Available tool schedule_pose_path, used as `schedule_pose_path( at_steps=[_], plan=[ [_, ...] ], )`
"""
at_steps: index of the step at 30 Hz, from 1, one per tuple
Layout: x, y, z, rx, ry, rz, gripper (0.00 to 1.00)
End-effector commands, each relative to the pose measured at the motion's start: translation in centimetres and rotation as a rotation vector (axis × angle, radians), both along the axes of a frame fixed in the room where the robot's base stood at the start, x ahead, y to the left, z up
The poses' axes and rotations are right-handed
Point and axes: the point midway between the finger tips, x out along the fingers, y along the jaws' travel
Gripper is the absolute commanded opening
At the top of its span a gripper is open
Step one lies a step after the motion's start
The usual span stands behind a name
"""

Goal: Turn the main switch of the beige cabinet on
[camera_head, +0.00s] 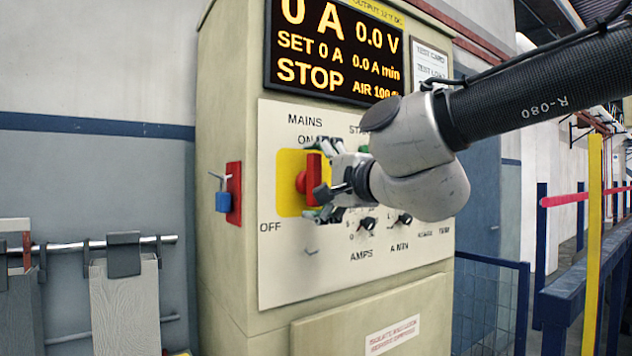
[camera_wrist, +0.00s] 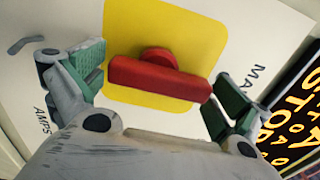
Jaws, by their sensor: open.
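The main switch is a red bar handle (camera_head: 313,178) on a yellow plate (camera_head: 288,168) on the front panel of the beige cabinet (camera_head: 225,120). The handle stands about upright, its upper end toward the ON label; OFF is printed at the lower left. My gripper (camera_head: 326,182) is at the switch, one finger above the handle and one below. In the wrist view my open gripper (camera_wrist: 158,88) has its green-padded fingers beyond the two ends of the red handle (camera_wrist: 160,78). The right finger is close to one end; contact cannot be told. The gripper partly covers the plate in the head view.
A lit display (camera_head: 335,50) above reads 0 A, 0.0 V and STOP. Small knobs (camera_head: 368,223) sit below the switch. A red bracket with a blue padlock (camera_head: 223,200) is on the cabinet's left side. A rail with hung grey plates (camera_head: 125,300) is at the left.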

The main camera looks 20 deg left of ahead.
Motion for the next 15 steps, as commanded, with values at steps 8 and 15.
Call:
schedule_pose_path(
  at_steps=[8,15],
  plan=[
    [-3.0,-3.5,0.2,0.004,-0.001,0.001,1.00],
    [-6.2,-7.3,0.1,0.003,0.001,0.001,1.00]
  ],
)
